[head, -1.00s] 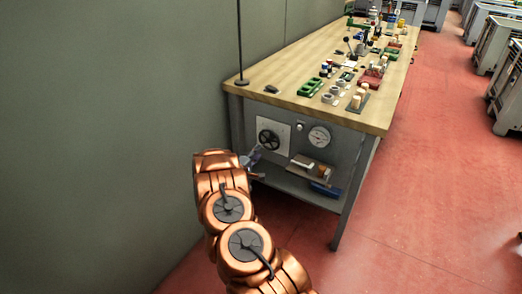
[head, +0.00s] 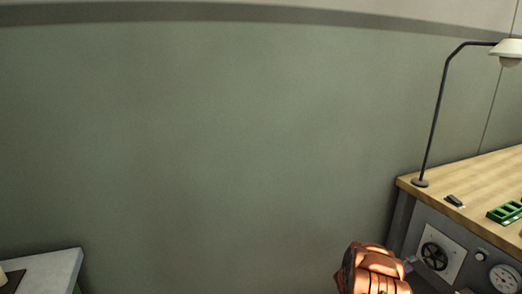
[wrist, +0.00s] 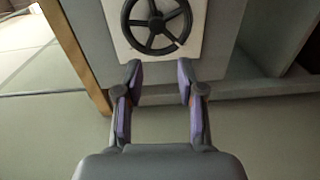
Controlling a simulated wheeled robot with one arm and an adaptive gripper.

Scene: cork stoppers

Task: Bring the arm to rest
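In the wrist view my gripper (wrist: 160,84) is open, with its two purple-lined fingers apart and nothing between them. Beyond the fingertips is a black handwheel (wrist: 157,22) on a pale panel (wrist: 195,48). I cannot tell the exact gap between them. In the head view my copper-coloured arm (head: 376,270) shows at the bottom, in front of the workbench's left end. The gripper itself is mostly hidden there. The handwheel also shows in the head view (head: 434,256). No cork stoppers are in view now.
The wooden workbench (head: 470,182) stands at the right, with a lamp (head: 432,120), a small dark object (head: 455,201) and a green tray (head: 507,213) on it. A round gauge (head: 505,279) is below. A grey-topped table (head: 45,272) is at lower left. A plain green wall (head: 220,140) lies between.

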